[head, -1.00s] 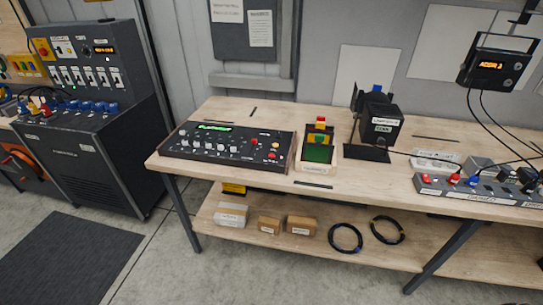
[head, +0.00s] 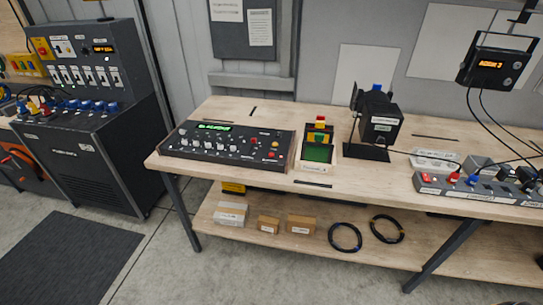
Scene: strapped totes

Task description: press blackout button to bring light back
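A black control console (head: 172,146) with a lit green display (head: 214,127), several white knobs and several coloured buttons lies on the left part of the wooden workbench. A red button (head: 271,156) sits near its lower right corner, with an orange-red one (head: 254,140) above and to its left. The lettering is too small to tell which button is the blackout one. Neither of my grippers is in the head view.
A dark switch cabinet (head: 85,160) stands at left. Grey floor is open in front.

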